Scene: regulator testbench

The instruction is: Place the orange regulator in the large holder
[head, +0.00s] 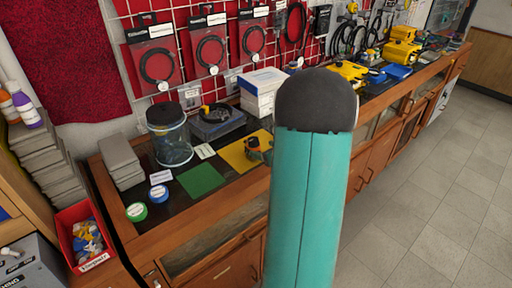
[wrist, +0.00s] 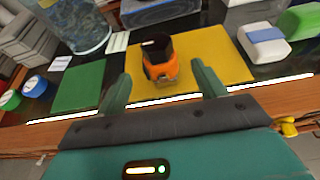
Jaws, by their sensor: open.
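The orange regulator (wrist: 161,70) has a black knob on top and stands upright on the yellow mat (wrist: 222,62). It also shows small and partly covered in the head view (head: 252,146). My gripper (wrist: 160,72) is open in the wrist view, with one green finger on each side of the regulator. The regulator appears slightly beyond the fingertips, and no contact shows. A grey-blue device (head: 216,122) with a black and yellow part on it stands behind the mats. I cannot tell whether it is the large holder. My arm covers much of the bench in the head view.
A green mat (wrist: 80,87) lies left of the yellow one. A clear canister (head: 170,140) stands behind it. White boxes (head: 262,90) stand at the back. Green and blue tape rolls (head: 158,193) lie at left. A wooden edge (wrist: 285,92) borders the bench front.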

